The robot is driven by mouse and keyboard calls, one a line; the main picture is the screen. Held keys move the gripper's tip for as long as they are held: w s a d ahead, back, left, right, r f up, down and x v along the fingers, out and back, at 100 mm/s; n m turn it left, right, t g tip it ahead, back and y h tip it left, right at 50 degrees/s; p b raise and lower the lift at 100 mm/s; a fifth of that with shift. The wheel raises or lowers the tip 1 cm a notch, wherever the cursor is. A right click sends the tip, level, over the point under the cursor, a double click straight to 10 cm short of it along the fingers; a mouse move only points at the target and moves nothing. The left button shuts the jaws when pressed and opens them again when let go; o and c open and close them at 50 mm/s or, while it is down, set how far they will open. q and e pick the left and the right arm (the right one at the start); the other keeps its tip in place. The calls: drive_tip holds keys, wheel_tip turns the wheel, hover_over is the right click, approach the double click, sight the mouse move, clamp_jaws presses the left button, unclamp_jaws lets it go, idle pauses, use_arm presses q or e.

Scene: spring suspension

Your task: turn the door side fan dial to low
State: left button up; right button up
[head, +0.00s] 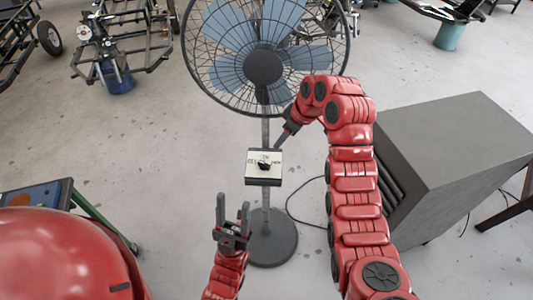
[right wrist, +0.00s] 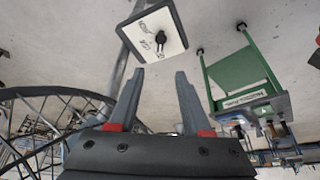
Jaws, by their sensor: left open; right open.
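The fan (head: 263,66) stands on a pole with a round base (head: 270,238). A white dial plate (head: 252,177) on its pole carries a black knob (head: 264,164) with small labels too blurred to read surely; the knob's setting cannot be told. The right wrist view shows the knob (right wrist: 160,38) on the plate (right wrist: 141,28), beyond my fingertips. My right gripper (right wrist: 160,72) is open and empty, apart from the knob; in the head view it is above and right of the plate. My left gripper (head: 233,201) is open and empty, below and left of the plate.
A grey box-shaped unit (head: 455,150) stands right of my right arm. A dark cable (head: 302,218) lies on the floor by the fan base. A green-framed stand (head: 103,222) is at left. Vehicle frames (head: 125,45) are at the back. Floor left of the fan is clear.

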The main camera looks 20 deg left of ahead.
drive_tip(key=p, duration=0.1)
hover_over(264, 163)
drive_tip(key=d, duration=0.2)
drive_tip(key=f, duration=0.7)
drive_tip(key=s+f, duration=0.1)
drive_tip(key=f, duration=0.2)
drive_tip(key=shift+d+f, duration=0.2)
drive_tip(key=shift+f, duration=0.2)
drive_tip(key=shift+w+a+f, duration=0.25)
drive_tip(key=shift+a+f, duration=0.05)
drive_tip(key=shift+f, duration=0.2)
drive_tip(key=shift+a+f+p, duration=0.2)
drive_tip(key=shift+f+p, duration=0.25)
drive_tip(key=shift+f, duration=0.25)
drive_tip(key=b+x, duration=0.2)
drive_tip(key=b, duration=0.1)
drive_tip(key=shift+f, duration=0.2)
drive_tip(key=shift+w+a+f+b, duration=0.1)
drive_tip(key=shift+a+f+b, duration=0.2)
drive_tip(key=shift+b, duration=0.35)
drive_tip(key=shift+d, duration=0.1)
